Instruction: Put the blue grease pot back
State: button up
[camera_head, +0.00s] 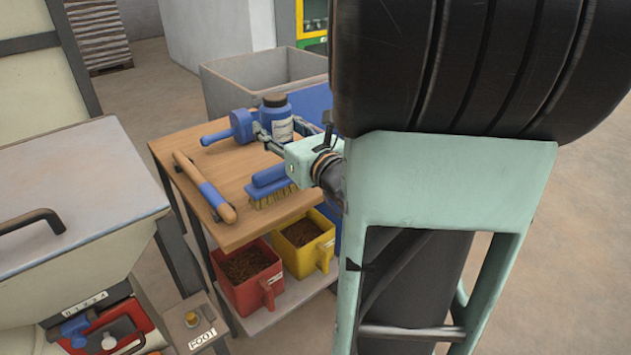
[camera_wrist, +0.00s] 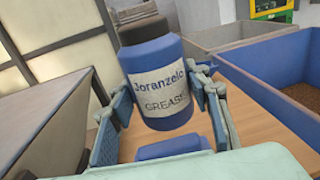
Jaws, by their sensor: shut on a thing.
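The blue grease pot (camera_head: 276,122) has a dark lid and a white label. It is over the far right part of the wooden table top (camera_head: 232,163). I cannot tell whether the pot's base touches the table.
On the table lie a blue tool (camera_head: 241,124), a blue-handled roller-like tool (camera_head: 205,186) and a blue brush (camera_head: 270,186). Red (camera_head: 268,292) and yellow (camera_head: 325,250) scoops stand on the shelf below. A grey bin (camera_head: 225,95) is behind the table; a blue bin (camera_wrist: 250,80) is to the right.

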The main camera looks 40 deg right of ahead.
jog(key=shift+d+f+h+b, duration=0.25)
jog(key=shift+d+h+b, duration=0.05)
jog(key=shift+d+m, duration=0.2)
jog(key=shift+m, duration=0.1)
jog(key=d+p, duration=0.1)
jog(key=p, duration=0.2)
jog(key=shift+w+d+f, duration=0.15)
jog(key=shift+d+f, duration=0.05)
jog(key=shift+d, duration=0.15)
jog(key=w+d+f+b, duration=0.1)
jog(key=d+f, duration=0.1)
jog(key=d, duration=0.1)
jog(key=d+f+b, duration=0.1)
jog(key=d+f, duration=0.2)
jog(key=w+d+f, duration=0.1)
jog(key=d+f, duration=0.1)
jog(key=d, duration=0.2)
jog(key=shift+w+f+b, duration=0.3)
jog(key=shift+f+b, duration=0.1)
jog(key=shift+w+d+f, duration=0.1)
jog(key=shift+d+f, duration=0.45)
jog(key=shift+f, duration=0.05)
jog(key=f, duration=0.1)
jog(key=f+b, duration=0.2)
jog(key=shift+w+d+f, duration=0.1)
jog(key=shift+d+f, duration=0.15)
jog(key=shift+f, duration=0.1)
jog(key=shift+r, duration=0.1)
